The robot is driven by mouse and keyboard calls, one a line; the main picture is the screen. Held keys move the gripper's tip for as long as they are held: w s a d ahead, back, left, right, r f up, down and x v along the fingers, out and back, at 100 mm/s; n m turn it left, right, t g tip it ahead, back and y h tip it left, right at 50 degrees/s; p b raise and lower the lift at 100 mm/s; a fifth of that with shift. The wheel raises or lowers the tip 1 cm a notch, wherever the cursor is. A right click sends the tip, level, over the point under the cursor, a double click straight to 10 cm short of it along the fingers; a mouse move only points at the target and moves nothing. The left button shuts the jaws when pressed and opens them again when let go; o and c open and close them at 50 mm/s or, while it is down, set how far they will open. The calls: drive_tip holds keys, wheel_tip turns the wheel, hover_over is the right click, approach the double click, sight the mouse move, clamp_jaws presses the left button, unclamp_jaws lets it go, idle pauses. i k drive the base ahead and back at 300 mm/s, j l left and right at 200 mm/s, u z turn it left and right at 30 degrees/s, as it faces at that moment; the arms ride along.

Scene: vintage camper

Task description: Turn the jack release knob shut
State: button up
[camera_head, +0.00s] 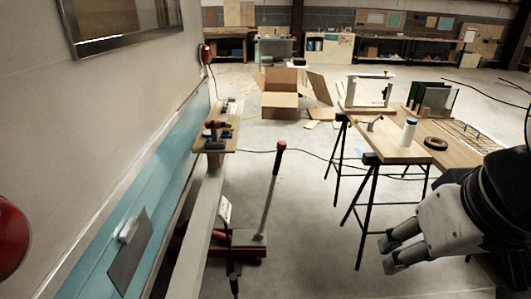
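A red floor jack (247,240) stands on the concrete floor near the middle, beside the camper's long pale beam. Its grey handle (269,190) rises tilted to a red and dark top end (281,146). I cannot tell a separate release knob or whether it is turned shut. A white tag (224,210) hangs by the jack. My gripper (389,255) is at the lower right, well to the right of the jack and touching nothing. Its two fingers point left with a gap between them, and nothing is held.
The camper's cream and teal wall (125,215) fills the left. A board with tools (212,139) lies on the beam. A trestle table (395,149) stands behind my gripper. A cardboard box (280,100) is farther back. Floor between jack and gripper is clear.

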sight(281, 145)
drive_tip(key=i+l, duration=0.15)
drive_tip(key=i, duration=0.3)
drive_tip(key=i+l, duration=0.1)
drive_tip(key=i, duration=0.35)
drive_tip(key=i+l, duration=0.15)
drive_tip(key=i, duration=0.35)
drive_tip(key=i+l, duration=0.15)
drive_tip(key=i, duration=0.3)
drive_tip(key=i+l, duration=0.15)
drive_tip(key=i, duration=0.3)
drive_tip(key=j+u, duration=0.05)
